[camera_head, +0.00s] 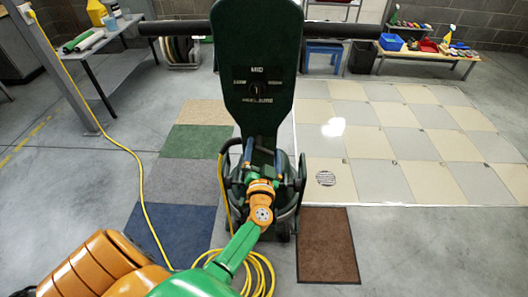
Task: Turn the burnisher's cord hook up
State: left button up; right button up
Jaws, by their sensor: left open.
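The burnisher stands upright in the middle of the head view, with a tall dark green handle panel (257,50) bearing a "MID" label and a knob. Its dark cross handle (335,30) spans left and right. My left arm, green and orange, reaches up from the bottom to the lower front of the burnisher. My left gripper (263,168) is there, open, pointing away from me at the machine's lower column. Its fingertips are partly hidden by the wrist. I cannot make out the cord hook; the wrist and gripper cover that area. My right gripper is out of view.
A yellow cord (141,190) runs down the left and lies coiled (262,268) on the floor below my arm. Carpet samples (190,180) lie left, a brown mat (327,245) right, and pale tiles (440,150) beyond. A bench (430,53) with supplies stands back right.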

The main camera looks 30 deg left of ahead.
pick_arm(q)
jog(key=c, duration=1.2)
jog(key=shift+o, duration=0.2)
